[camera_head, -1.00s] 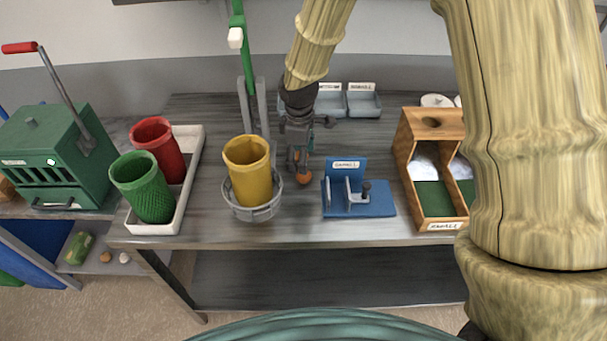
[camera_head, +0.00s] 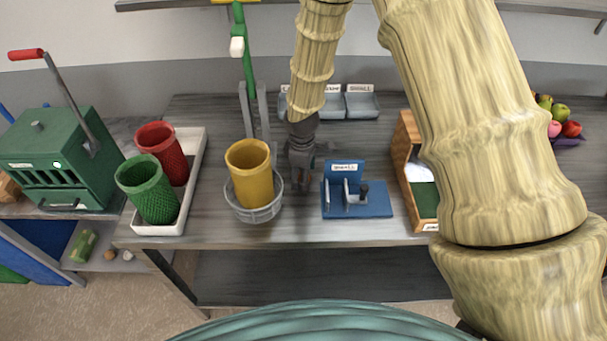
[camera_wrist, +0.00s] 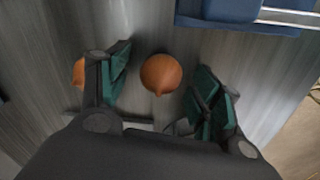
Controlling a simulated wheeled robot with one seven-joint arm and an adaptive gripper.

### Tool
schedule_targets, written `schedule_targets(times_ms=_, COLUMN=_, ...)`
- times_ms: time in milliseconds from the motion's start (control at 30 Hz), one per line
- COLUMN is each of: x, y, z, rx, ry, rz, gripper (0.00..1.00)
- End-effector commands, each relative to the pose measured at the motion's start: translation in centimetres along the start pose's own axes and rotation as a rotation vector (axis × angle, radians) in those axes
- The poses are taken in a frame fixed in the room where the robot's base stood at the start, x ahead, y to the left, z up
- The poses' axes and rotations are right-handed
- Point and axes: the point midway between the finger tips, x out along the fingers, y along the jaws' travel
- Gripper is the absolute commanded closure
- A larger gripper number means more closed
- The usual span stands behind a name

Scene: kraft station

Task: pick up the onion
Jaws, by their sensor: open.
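A round orange-brown onion (camera_wrist: 161,73) lies on the grey work table (camera_wrist: 50,35) in the wrist view. My gripper (camera_head: 301,178) is open above the table, and its green-padded fingers stand on either side of this onion in the wrist view. They do not visibly touch it. A second orange-brown round thing (camera_wrist: 78,72), perhaps another onion, shows partly behind the left finger. In the head view the onion is hidden by my gripper.
A blue fixture (camera_head: 357,200) stands close on the right, with a wooden divided box (camera_head: 407,130) beyond. Grey bins (camera_head: 362,105) are behind. The front table strip is clear.

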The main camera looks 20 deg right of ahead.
Motion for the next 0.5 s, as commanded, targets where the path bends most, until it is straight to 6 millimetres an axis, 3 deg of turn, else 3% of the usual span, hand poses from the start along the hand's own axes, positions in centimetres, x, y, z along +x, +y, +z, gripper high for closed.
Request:
schedule_targets(times_ms=367, x=0.67, y=-0.01, z=0.01, rx=0.0, ry=0.0, rz=0.0, gripper=0.36)
schedule_targets(times_ms=400, x=0.66, y=-0.01, z=0.01, rx=0.0, ry=0.0, rz=0.0, gripper=0.37)
schedule_targets(times_ms=500, x=0.66, y=-0.01, z=0.01, rx=0.0, ry=0.0, rz=0.0, gripper=0.56)
